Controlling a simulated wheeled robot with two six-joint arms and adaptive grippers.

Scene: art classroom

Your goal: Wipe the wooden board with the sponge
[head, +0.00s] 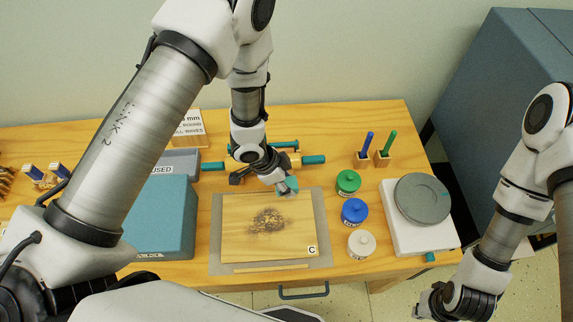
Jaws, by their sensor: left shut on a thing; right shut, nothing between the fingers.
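The wooden board (240,245) lies on a grey mat (215,235) in the middle of the table and is marked "C" at its lower right corner. A dark smudge (268,221) covers the board's middle. My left gripper (281,184) is shut on a small teal and pale thing, seemingly the sponge (291,185), over the board's far edge. Fingers partly hide it, and I cannot tell whether it touches the board. My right gripper (428,304) is shut and empty at the lower right, off the table's front edge.
Green (348,182), blue (354,211) and white (361,243) jars stand right of the board. Beyond them is a grey turntable (422,198) on a white base. A teal box (165,220) stands to the left. A rolling pin (312,159) lies behind.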

